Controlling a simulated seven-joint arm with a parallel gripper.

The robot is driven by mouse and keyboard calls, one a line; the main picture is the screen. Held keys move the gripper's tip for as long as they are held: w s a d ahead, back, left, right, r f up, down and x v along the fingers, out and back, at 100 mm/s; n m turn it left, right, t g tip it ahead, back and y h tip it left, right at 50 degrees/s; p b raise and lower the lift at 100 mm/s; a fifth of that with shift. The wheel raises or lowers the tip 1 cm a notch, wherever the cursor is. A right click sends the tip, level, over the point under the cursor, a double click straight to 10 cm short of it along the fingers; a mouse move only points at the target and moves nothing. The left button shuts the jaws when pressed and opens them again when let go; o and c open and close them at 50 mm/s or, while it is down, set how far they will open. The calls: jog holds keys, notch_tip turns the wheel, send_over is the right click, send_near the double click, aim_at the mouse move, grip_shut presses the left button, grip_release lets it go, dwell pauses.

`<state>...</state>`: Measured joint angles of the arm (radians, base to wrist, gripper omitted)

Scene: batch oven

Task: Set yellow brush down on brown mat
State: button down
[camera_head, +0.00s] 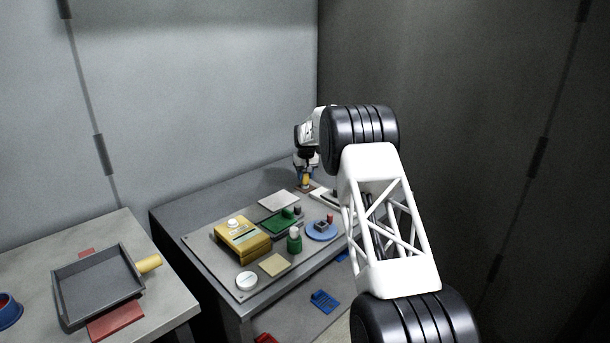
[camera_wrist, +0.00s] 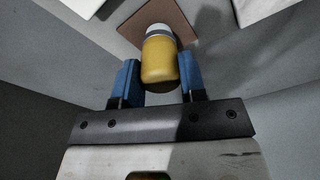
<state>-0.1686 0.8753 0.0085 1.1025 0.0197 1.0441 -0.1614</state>
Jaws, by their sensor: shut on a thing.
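The yellow brush (camera_wrist: 160,60) is between the two blue fingers of my gripper (camera_wrist: 160,82), which is shut on it in the wrist view. Its pale grey and white end points toward the brown mat (camera_wrist: 128,27), which lies behind it in that view. I cannot tell whether the brush touches the mat. In the head view my gripper (camera_head: 305,172) is at the far side of the table, with the yellow brush (camera_head: 306,180) below it. The mat is mostly hidden there.
A grey tray (camera_head: 98,287) stands on the left table. A wall is close behind my gripper.

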jog(key=c, duration=0.6)
grip_release()
jog(key=shift+s+d+r, duration=0.1)
jog(key=shift+s+r, duration=0.1)
jog(key=shift+r, duration=1.7)
jog(key=shift+s+r, duration=0.2)
jog(key=shift+r, duration=1.7)
